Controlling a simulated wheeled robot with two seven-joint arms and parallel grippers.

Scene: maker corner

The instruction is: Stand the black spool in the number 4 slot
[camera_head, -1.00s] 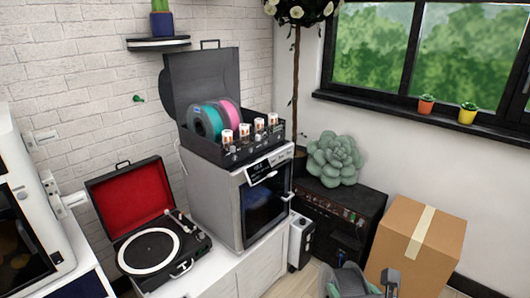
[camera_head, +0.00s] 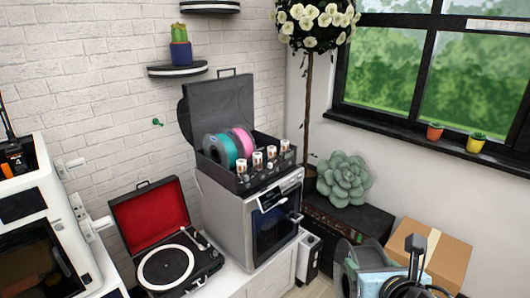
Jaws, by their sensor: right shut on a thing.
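An open black case (camera_head: 236,182) sits on a grey-and-white machine (camera_head: 228,212). A teal spool (camera_head: 222,150) and a pink spool (camera_head: 243,142) stand inside it towards the left. Several small white-and-orange labelled markers (camera_head: 257,161) line its front; I cannot read their numbers. The right part of the case shows no spool. My right gripper (camera_head: 408,268) is at the bottom right, well below and right of the case. A dark round thing (camera_head: 344,264) beside it seems to be the black spool, partly cut off; its hold is hard to make out. My left gripper is out of view.
A record player (camera_head: 168,268) with a red-lined open lid is left of the machine. A cardboard box (camera_head: 448,258) is behind my right gripper. A black cabinet (camera_head: 335,215) bears a succulent (camera_head: 345,180).

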